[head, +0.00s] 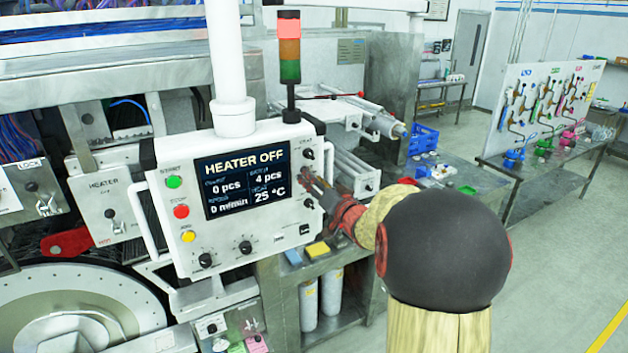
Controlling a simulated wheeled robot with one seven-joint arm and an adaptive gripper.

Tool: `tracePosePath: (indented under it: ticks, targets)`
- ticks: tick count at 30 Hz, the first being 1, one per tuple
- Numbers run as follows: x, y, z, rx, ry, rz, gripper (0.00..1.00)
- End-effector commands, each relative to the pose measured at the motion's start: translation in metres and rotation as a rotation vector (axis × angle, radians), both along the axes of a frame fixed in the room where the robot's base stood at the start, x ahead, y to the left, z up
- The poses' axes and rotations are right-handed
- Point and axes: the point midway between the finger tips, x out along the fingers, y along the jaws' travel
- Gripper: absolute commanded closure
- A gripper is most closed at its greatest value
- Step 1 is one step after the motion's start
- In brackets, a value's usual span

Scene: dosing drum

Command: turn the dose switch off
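The white control panel (160,200) faces me at centre left. Its screen (240,180) reads HEATER OFF, with 0 pcs, 4 pcs and 25 °C below. Black knobs sit on the panel: an upper right knob (309,154), a lower right knob (308,203), and a left knob (205,260) and a middle knob (245,247) along the bottom. Their labels are too small to read, so I cannot tell which is the dose switch.
Green (173,182), red (181,211) and yellow (188,236) buttons line the panel's left side. A signal tower (289,50) stands behind, its top red section bright. A heater box (104,205) is at left. Open floor (560,240) lies to the right.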

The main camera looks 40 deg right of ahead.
Motion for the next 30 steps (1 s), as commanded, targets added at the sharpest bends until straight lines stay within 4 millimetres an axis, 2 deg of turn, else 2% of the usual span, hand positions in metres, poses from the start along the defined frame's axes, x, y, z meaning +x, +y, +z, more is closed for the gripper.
tracePosePath:
  ticks: [5, 24, 30]
  targets:
    - [-0.0001, -0.0001, -0.0001, 0.0, 0.0, 0.0, 0.63]
    - [-0.0005, -0.0004, -0.0002, 0.0, 0.0, -0.001, 0.99]
    - [-0.0005, -0.0004, -0.0003, -0.005, 0.001, -0.001, 1.0]
